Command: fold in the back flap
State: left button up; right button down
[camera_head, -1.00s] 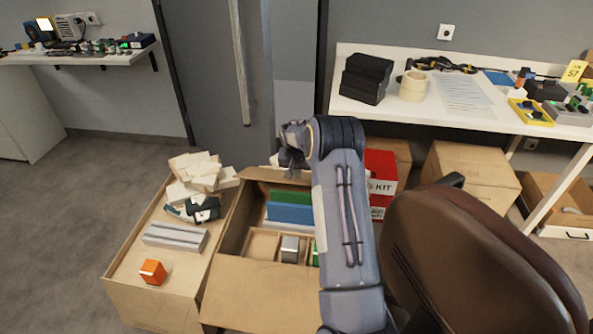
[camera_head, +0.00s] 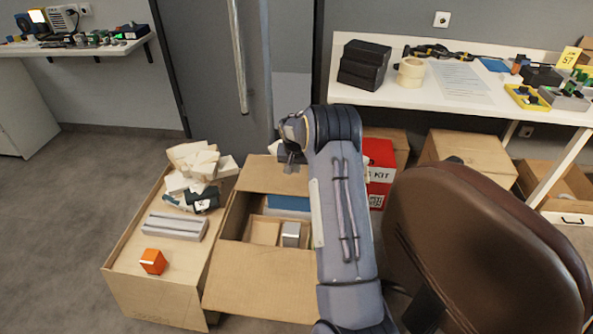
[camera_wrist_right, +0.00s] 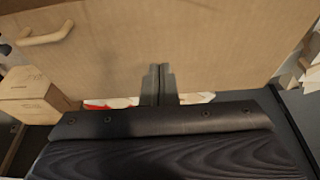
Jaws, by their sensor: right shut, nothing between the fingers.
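The open cardboard carton (camera_head: 232,213) stands on the floor in the middle of the head view. Its back flap (camera_head: 262,176) leans inward over the rear of the opening and hides part of the contents. A blue item (camera_head: 288,204) and a grey-silver block (camera_head: 291,234) still show inside. My right gripper (camera_head: 291,163) is at the back flap, with its fingers closed and empty. In the right wrist view the closed fingers (camera_wrist_right: 158,85) lie against or just over a broad cardboard face (camera_wrist_right: 215,45); contact is hard to tell. My left gripper is not in view.
A red kit box (camera_head: 379,170) is right of my arm. A brown chair (camera_head: 480,240) stands at the right, before the white table (camera_head: 450,104).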

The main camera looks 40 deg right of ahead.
notch_tip(320, 180, up, 7)
jog(key=p, duration=0.3)
jog(key=shift+f, duration=0.2)
